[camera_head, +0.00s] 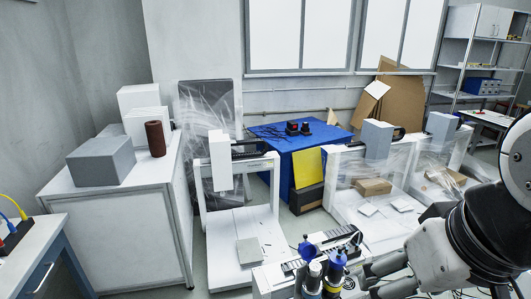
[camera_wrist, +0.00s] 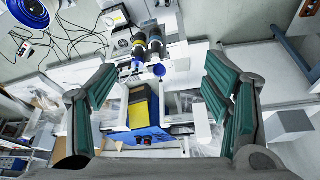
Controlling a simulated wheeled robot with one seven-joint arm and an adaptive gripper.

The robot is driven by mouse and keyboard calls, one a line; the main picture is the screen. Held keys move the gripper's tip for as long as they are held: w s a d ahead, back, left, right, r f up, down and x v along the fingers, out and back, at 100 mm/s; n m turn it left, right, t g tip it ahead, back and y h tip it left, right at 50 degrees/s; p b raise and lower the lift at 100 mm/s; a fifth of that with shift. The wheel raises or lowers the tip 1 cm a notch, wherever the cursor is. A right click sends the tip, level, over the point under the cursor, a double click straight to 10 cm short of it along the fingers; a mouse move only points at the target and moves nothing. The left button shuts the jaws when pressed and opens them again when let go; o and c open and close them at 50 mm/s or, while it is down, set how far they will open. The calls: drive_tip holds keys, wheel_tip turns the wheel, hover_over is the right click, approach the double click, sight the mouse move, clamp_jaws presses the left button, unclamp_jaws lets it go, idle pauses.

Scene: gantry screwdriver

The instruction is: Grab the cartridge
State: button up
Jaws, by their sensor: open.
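Two dark cylinders with blue tops, which look like cartridges, stand side by side at the bottom of the head view: a left one (camera_head: 312,277) and a right one (camera_head: 335,270). Their lower parts are cut off by the frame edge. In the wrist view the left cylinder (camera_wrist: 139,46) and right cylinder (camera_wrist: 156,43) lie between and beyond the finger tips. I cannot tell which one is meant. My gripper (camera_head: 370,280) is open and empty, just right of the cylinders in the head view; its green-padded fingers are spread wide in the wrist view (camera_wrist: 160,68).
Small gantry machines with white frames (camera_head: 275,195) stand behind the cylinders. A blue table (camera_head: 310,150) is at the back. A white cabinet (camera_head: 130,215) at left holds grey and white boxes and a brown cylinder (camera_head: 155,138). Cables lie on the floor near a blue reel (camera_wrist: 30,12).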

drive_tip(key=w+a+f+y+b, duration=0.1)
drive_tip(key=w+a+f, duration=0.1)
drive_tip(key=w+f, duration=0.1)
drive_tip(key=w+a+f+m+b, duration=0.1)
drive_tip(key=w+a+f+b, duration=0.1)
drive_tip(key=w, duration=0.3)
drive_tip(key=w+a+f+t+y+b, duration=0.1)
drive_tip(key=w+a+f+b, duration=0.1)
drive_tip(key=w+f, duration=0.3)
drive_tip(key=shift+a+m+y, duration=0.3)
drive_tip(key=shift+a, duration=0.45)
drive_tip(key=shift+c, duration=0.2)
drive_tip(key=w+a+f+m+t+b, duration=0.1)
drive_tip(key=w+a+f+m+b, duration=0.25)
drive_tip(key=w+f, duration=0.6)
drive_tip(key=t+h+b, duration=1)
drive_tip(key=h+b, duration=0.1)
drive_tip(key=b, duration=0.5)
approach(314, 271)
drive_tip(key=shift+m, duration=0.25)
drive_tip(key=b+x, duration=0.4)
drive_tip(key=x, duration=0.8)
drive_tip(key=shift+r, duration=0.1)
drive_tip(key=shift+c, duration=0.6)
